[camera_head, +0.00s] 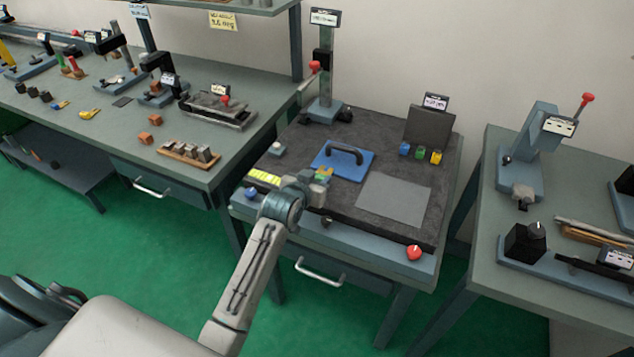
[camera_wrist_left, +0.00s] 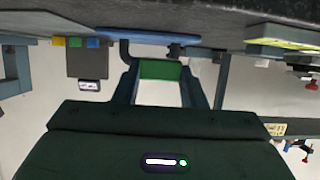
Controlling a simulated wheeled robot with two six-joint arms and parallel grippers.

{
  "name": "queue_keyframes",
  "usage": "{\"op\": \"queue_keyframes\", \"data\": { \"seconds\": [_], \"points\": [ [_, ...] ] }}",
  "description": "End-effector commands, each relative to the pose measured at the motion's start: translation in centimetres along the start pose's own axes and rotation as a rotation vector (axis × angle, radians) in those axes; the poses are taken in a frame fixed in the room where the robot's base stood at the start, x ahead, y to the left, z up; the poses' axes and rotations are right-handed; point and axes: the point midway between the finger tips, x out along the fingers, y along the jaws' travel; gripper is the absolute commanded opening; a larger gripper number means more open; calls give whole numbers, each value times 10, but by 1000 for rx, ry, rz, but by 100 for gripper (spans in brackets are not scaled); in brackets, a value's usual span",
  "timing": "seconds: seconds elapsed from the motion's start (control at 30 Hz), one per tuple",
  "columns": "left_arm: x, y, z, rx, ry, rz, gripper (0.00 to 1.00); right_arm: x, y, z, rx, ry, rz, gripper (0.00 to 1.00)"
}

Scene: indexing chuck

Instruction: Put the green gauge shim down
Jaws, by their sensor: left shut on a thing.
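My left gripper (camera_head: 322,178) is over the front left part of the dark surface plate, close to the blue plate with a black handle (camera_head: 343,160). In the left wrist view, which is upside down, its two fingers (camera_wrist_left: 160,80) are shut on the green gauge shim (camera_wrist_left: 160,69). The shim spans the gap between the fingertips. In the head view the shim is small and partly hidden by the gripper. I cannot tell whether it touches anything below. My right gripper is not in view.
The dark surface plate (camera_head: 292,186) bears a grey flat sheet (camera_head: 393,199) and, at the back right, small blue, green and yellow blocks (camera_head: 420,153) before a dark upright block (camera_head: 428,125). A gauge stand (camera_head: 325,75) rises at the back left. A yellow-green level (camera_head: 264,178) lies left of my gripper.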

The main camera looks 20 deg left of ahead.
Motion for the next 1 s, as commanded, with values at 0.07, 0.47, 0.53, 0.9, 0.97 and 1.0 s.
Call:
{"op": "queue_keyframes", "data": {
  "seconds": [0.07, 0.47, 0.53, 0.9, 0.97, 1.0],
  "points": [
    [4, -2, -2, 0, 1, 0, 11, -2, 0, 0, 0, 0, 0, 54],
    [18, -2, 32, 0, 1, 0, 11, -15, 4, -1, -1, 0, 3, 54],
    [18, -2, 32, 0, 1, 0, 11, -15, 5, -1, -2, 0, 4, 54],
    [19, -2, 34, 0, 0, 0, 59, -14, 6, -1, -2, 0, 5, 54],
    [19, -2, 34, 0, 0, 0, 59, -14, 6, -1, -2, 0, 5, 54],
    [19, -2, 34, 0, 0, 0, 59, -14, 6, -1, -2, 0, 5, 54]
  ]
}}
